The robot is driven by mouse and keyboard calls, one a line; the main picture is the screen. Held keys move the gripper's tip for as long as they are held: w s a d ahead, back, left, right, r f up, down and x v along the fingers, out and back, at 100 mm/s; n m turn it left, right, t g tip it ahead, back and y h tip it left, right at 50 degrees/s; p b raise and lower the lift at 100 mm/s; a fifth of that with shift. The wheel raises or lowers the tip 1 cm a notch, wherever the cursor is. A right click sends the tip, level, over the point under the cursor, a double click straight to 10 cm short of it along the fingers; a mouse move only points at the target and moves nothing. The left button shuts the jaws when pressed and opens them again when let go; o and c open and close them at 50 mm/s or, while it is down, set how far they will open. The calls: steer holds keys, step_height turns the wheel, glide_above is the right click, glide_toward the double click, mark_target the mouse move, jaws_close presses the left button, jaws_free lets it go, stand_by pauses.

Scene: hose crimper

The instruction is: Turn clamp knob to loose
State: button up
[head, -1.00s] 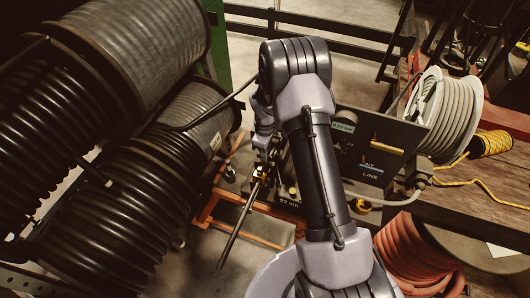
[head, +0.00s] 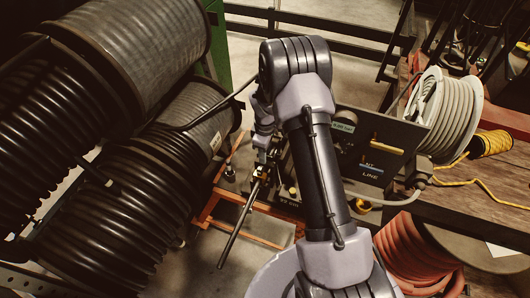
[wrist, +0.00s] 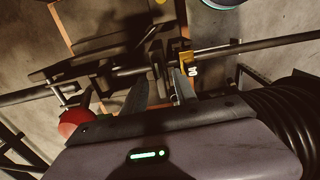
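The crimper (head: 372,150) is a dark box with a small green display and brass fittings, partly hidden behind my arm. A dark rod (head: 238,225) slants down from its left side, with a small brass clamp piece (head: 260,174) near its upper end. In the wrist view the rod (wrist: 255,46) runs across, and the brass clamp piece (wrist: 186,62) sits on it just beyond the right fingertip. My gripper (wrist: 158,90) has its two fingers apart, close to the rod. I cannot tell which part is the clamp knob, or whether a finger touches anything.
Large black hose reels (head: 120,190) fill the left. An orange frame (head: 215,205) stands below the rod. A white reel (head: 445,112) and yellow cord (head: 490,142) are on the wooden bench (head: 480,215) at right. A red ball (wrist: 76,122) shows at the wrist view's left.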

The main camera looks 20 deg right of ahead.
step_height(320, 180, up, 17)
steer(key=p, duration=0.3)
steer(key=shift+p, duration=0.4)
steer(key=shift+r, duration=0.2)
steer(key=s+a+r+m+t+b, duration=0.3)
steer(key=s+a+r+m+b, duration=0.4)
steer(key=s+r, duration=0.35)
steer(key=s+a+m+t+y+b, duration=0.1)
steer(key=s+a+m+b, duration=0.1)
steer(key=s, duration=0.6)
steer(key=s+a+m+t+y+b, duration=0.1)
steer(key=s+a+m+b, duration=0.2)
steer(key=s, duration=0.5)
steer(key=shift+s+a+f+m+t, duration=0.4)
steer(key=shift+a+m, duration=0.4)
steer(key=shift+a, duration=0.45)
